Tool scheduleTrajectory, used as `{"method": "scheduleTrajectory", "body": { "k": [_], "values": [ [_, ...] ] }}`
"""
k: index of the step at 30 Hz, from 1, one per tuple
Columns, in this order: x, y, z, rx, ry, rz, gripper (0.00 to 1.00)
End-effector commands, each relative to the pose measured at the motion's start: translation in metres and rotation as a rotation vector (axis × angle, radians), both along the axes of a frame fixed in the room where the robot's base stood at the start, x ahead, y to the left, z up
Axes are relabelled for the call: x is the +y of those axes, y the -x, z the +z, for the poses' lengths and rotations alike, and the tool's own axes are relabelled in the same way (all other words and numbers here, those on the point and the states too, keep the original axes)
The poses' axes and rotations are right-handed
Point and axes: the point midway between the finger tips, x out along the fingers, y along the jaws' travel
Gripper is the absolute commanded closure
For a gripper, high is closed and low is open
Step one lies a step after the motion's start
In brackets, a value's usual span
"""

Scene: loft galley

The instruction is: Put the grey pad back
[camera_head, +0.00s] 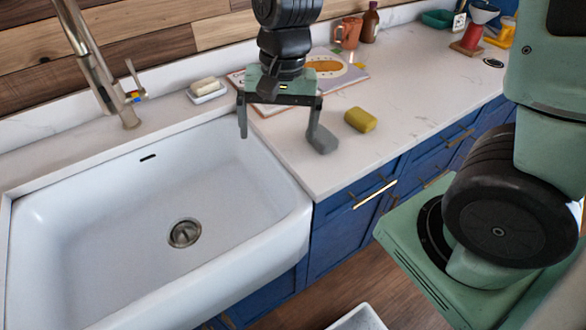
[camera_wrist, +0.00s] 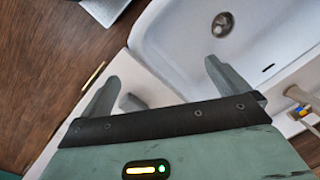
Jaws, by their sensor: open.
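The grey pad (camera_head: 323,142) appears as a small grey block on the white counter near the sink's right rim. It also shows in the wrist view (camera_wrist: 132,102), small and partly hidden behind the gripper's body. My gripper (camera_head: 280,130) is open and points down over the counter and sink edge. Its right finger in the head view overlaps the pad, and I cannot tell whether they touch. In the wrist view, the open fingers (camera_wrist: 162,70) have nothing held between them, and the pad appears beside the left finger.
The white sink (camera_head: 100,220) fills the left, with a tall faucet (camera_head: 100,70) behind. A yellow sponge (camera_head: 360,120) lies right of my gripper. A soap dish (camera_head: 208,98) and an open book (camera_head: 350,75) are behind. Counter right of the sponge is clear.

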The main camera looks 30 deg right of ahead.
Motion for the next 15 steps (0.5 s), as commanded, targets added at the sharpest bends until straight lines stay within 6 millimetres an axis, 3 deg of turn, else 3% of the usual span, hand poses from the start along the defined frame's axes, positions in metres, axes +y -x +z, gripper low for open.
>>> {"method": "scheduleTrajectory", "body": {
  "k": [1,3,6,10,15],
  "values": [
    [0.026,0.031,0.012,-0.027,-0.009,0.226,0.00],
    [0.049,0.070,0.022,-0.060,-0.007,0.527,0.00],
    [0.065,0.115,0.029,-0.099,0.012,0.869,0.00],
    [0.070,0.146,0.031,-0.125,0.038,1.121,0.00],
    [0.070,0.154,0.032,-0.129,0.046,1.189,0.00]
  ]
}}
